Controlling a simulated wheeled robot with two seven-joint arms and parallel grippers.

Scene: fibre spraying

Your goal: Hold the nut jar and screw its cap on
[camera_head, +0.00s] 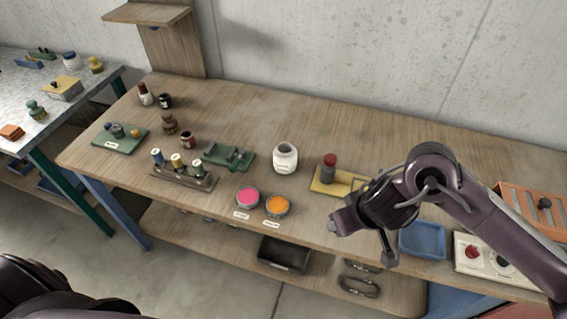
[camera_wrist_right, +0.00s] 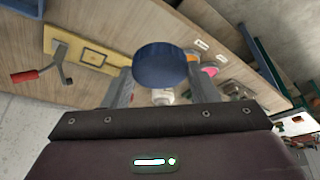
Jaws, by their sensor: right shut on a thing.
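The nut jar (camera_head: 284,160) is white and stands upright on the wooden workbench (camera_head: 330,125), near its middle. Its open top shows, with no cap on it. It also shows in the right wrist view, partly behind the cap (camera_wrist_right: 163,97). My right gripper (camera_wrist_right: 160,72) is shut on a round dark blue cap (camera_wrist_right: 160,62), held between its fingers above the bench. In the head view my right gripper (camera_head: 342,222) is at the bench's front edge, right of the jar and nearer to me; the cap is hidden there. My left gripper is out of view.
A yellow board with a red-topped grey clamp (camera_head: 329,174) lies right of the jar. Pink (camera_head: 248,197) and orange (camera_head: 277,205) dishes sit in front of it. A green holder (camera_head: 230,157) and a spool rack (camera_head: 183,178) are left. Behind the jar the bench is clear.

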